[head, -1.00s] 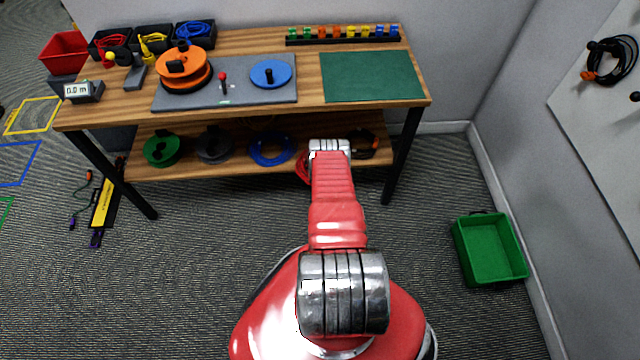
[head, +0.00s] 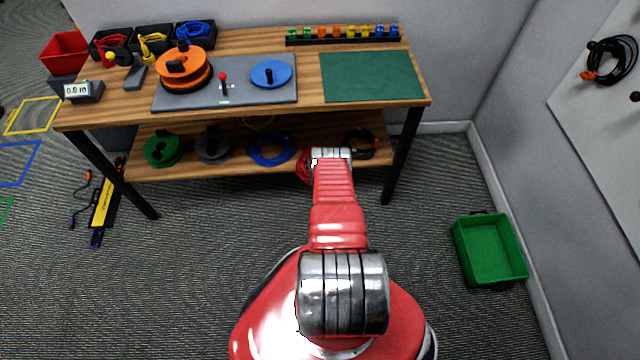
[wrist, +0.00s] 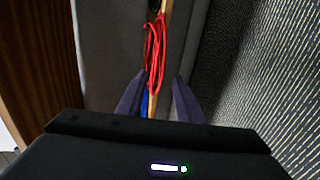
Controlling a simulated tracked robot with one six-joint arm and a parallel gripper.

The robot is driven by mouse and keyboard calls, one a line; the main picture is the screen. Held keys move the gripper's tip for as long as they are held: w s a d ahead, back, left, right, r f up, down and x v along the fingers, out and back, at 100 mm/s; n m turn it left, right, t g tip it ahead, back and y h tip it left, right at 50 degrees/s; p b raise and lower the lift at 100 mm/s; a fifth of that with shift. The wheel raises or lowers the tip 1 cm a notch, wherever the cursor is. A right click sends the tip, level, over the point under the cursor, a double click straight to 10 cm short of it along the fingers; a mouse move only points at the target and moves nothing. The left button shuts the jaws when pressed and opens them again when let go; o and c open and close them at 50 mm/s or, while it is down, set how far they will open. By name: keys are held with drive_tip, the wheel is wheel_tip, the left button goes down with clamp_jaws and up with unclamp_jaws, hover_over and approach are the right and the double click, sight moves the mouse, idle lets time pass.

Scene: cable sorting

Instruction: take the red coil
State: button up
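The red coil (head: 303,168) is on the lower shelf of the bench, partly hidden behind my arm in the head view. In the wrist view the red coil (wrist: 154,52) shows edge-on as a narrow loop, just beyond and between the fingertips. My gripper (wrist: 156,82) is open, its two dark fingers apart with the coil lined up in the gap. I cannot tell if the near end of the coil is between the fingers. My gripper is hidden by the arm in the head view.
A blue coil (head: 271,149) lies left of the red coil on the lower shelf (head: 225,170), with grey (head: 214,144) and green (head: 162,149) spools further left. A dark cable (head: 363,146) lies to the right. The wooden bench top (head: 308,66) is above. A green bin (head: 490,250) stands on the floor.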

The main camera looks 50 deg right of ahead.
drive_tip(key=x, duration=0.7)
drive_tip(key=shift+w+f, duration=0.1)
clamp_jaws()
idle(1.1)
drive_tip(key=shift+d, duration=0.1)
wheel_tip(320, 180, up, 3)
drive_tip(key=shift+f, duration=0.2)
idle(0.3)
drive_tip(key=r+v, duration=0.2)
drive_tip(key=v, duration=1.3)
drive_tip(key=shift+w+d, duration=0.15)
